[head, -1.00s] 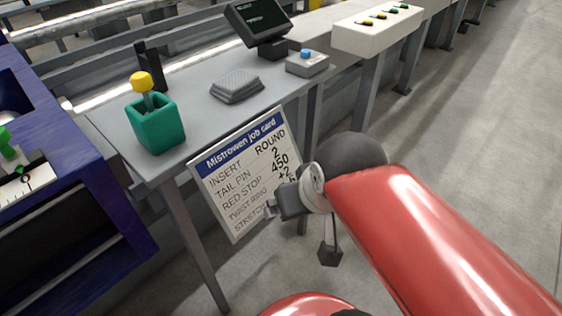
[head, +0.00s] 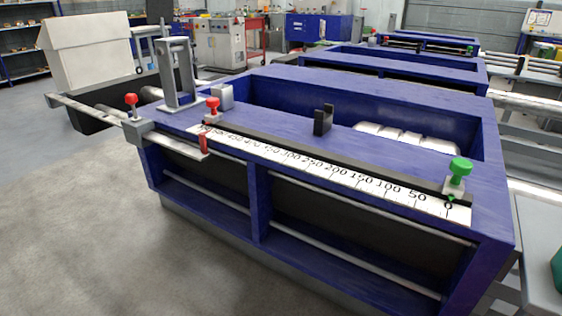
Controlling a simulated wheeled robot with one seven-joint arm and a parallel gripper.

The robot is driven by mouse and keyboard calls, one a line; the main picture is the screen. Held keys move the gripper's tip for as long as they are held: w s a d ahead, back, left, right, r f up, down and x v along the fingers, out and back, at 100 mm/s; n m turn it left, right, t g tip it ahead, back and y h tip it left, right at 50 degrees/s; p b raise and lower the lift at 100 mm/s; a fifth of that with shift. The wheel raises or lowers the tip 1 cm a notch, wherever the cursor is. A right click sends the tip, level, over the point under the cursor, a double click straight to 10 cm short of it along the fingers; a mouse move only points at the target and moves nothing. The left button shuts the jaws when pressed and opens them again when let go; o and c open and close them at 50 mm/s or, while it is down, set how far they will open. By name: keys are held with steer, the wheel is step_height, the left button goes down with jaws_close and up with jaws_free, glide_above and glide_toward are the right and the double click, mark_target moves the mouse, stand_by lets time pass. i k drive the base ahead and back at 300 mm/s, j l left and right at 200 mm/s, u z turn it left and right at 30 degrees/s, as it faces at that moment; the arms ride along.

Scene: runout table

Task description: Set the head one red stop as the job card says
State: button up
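On the nearest blue bench, a white scale (head: 330,174) runs along the front edge, numbered from 0 at the right up past 450 at the left. A red-knobbed stop (head: 212,108) stands at the high end of the scale, left of the 450 mark; its exact reading is too small to tell. A red piece (head: 204,143) hangs over the scale's front edge just below it. A second red knob (head: 131,101) is on a grey block at the bench's left end. A green-knobbed stop (head: 459,175) stands near 0. My gripper and the job card are out of view.
A small black upright (head: 323,119) stands behind the scale. A grey frame (head: 178,75) and a white box-shaped housing (head: 88,50) stand at the left end. More blue benches (head: 400,65) stand behind. The concrete floor (head: 80,240) in front is clear.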

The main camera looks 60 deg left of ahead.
mark_target(215, 117)
steer(key=u, duration=2.1)
